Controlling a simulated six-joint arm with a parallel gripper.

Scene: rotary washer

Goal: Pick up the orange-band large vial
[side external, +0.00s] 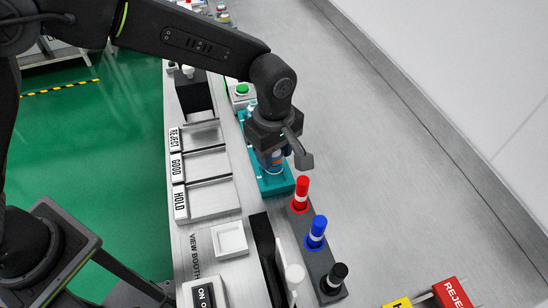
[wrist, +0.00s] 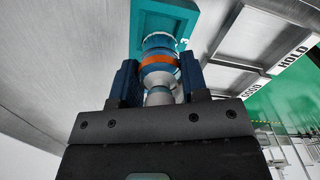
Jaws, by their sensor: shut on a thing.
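The orange-band large vial (wrist: 158,66) shows in the wrist view between the two fingers of my gripper (wrist: 158,82). It has a blue end, an orange band and a pale, narrower part nearer the gripper. My gripper is shut on it, with one finger on each side. In the side external view my gripper (side external: 272,155) is over the near end of the teal rack (side external: 274,187), and the vial is mostly hidden by it. The teal rack also shows beyond the vial in the wrist view (wrist: 186,14). I cannot tell whether the vial still touches the rack.
Red (side external: 302,193), blue (side external: 317,232) and black (side external: 335,277) markers stand in a dark holder in front of the rack. Trays labelled REJECT, GOOD and HOLD (side external: 210,198) lie to the left. A green button (side external: 241,89) is behind.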

